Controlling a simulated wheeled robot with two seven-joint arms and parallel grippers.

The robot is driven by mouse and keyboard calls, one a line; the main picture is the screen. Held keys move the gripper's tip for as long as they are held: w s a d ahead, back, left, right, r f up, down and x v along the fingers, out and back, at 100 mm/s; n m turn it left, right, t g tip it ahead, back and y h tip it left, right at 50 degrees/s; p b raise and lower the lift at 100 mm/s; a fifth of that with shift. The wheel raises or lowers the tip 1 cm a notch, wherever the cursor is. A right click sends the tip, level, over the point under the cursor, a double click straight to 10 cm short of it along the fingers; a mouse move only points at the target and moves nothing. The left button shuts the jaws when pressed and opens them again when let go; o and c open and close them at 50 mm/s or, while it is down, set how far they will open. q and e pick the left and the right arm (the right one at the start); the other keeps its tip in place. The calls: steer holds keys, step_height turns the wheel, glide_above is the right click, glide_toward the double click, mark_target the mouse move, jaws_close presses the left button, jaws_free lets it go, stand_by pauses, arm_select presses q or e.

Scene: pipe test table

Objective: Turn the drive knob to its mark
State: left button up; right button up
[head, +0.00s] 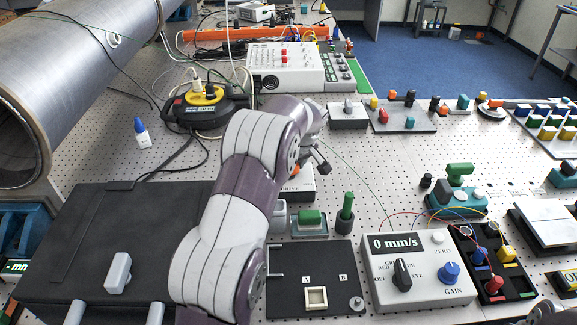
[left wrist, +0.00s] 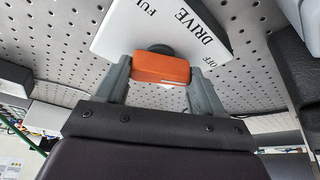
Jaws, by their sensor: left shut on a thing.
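The drive box (left wrist: 120,30) is white, with DRIVE, OFF and part of FUL printed on it in the left wrist view. Its knob (left wrist: 162,69) is an orange bar on a round black base. My left gripper (left wrist: 160,73) has a finger at each end of the bar and is shut on it. The knob's mark and pointer cannot be told. My right gripper is not in view.
A green-handled block (head: 310,217) and a green-topped post (head: 346,212) stand close in front of the drive box. A white gauge box (head: 415,268) reading 0 mm/s is to the right. A small switch box (head: 348,115) stands behind. Perforated table is clear to the box's right.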

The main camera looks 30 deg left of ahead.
arm_select(q)
steer(key=shift+r, duration=0.1)
steer(key=o, duration=1)
steer(key=shift+d, duration=0.1)
steer(key=v, duration=0.4)
steer(key=shift+r+b, duration=0.2)
steer(key=shift+b, duration=0.15)
steer(key=p+v, duration=0.6)
steer(key=v, duration=0.2)
steer(key=shift+s+d+r, duration=0.1)
steer(key=shift+s, duration=0.05)
